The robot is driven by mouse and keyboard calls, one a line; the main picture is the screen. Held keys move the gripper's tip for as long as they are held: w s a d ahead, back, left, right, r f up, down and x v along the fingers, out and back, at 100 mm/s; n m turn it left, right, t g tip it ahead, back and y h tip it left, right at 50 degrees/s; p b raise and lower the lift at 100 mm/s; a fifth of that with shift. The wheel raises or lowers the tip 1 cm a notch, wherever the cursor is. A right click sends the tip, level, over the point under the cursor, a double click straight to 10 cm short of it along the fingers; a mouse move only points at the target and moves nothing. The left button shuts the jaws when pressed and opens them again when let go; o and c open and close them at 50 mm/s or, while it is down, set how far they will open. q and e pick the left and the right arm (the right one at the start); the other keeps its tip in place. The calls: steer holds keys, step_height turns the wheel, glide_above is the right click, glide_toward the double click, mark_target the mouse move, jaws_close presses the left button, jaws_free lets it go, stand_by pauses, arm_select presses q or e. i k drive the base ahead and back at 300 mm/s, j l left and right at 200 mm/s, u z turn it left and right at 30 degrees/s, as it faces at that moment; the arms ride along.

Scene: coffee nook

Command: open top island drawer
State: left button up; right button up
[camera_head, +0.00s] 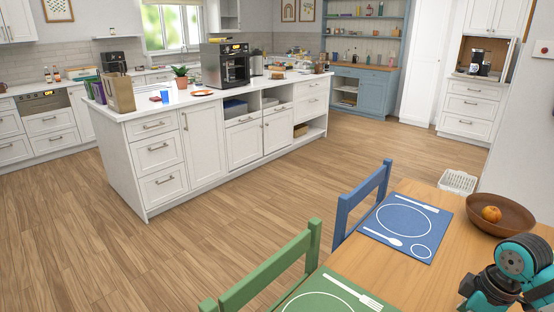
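The white kitchen island (124,170) stands across the room at left centre. Its left column has three drawers with metal bar handles. The top drawer (153,126) sits just under the countertop and looks shut. The middle drawer (157,148) and bottom drawer (163,182) below it also look shut. Another top drawer (312,87) at the island's right end looks shut. My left gripper is not in view. A teal and dark part of my arm shows at the bottom right; no gripper fingers can be made out.
A wooden table (440,275) with placemats and a fruit bowl (501,214) fills the lower right. A green chair (270,268) and a blue chair (362,200) stand beside it. Wood floor (95,250) is clear before the island. A white basket (458,182) stands beyond the table.

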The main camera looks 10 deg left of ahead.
mark_target(143, 127)
steer(key=u, duration=1.2)
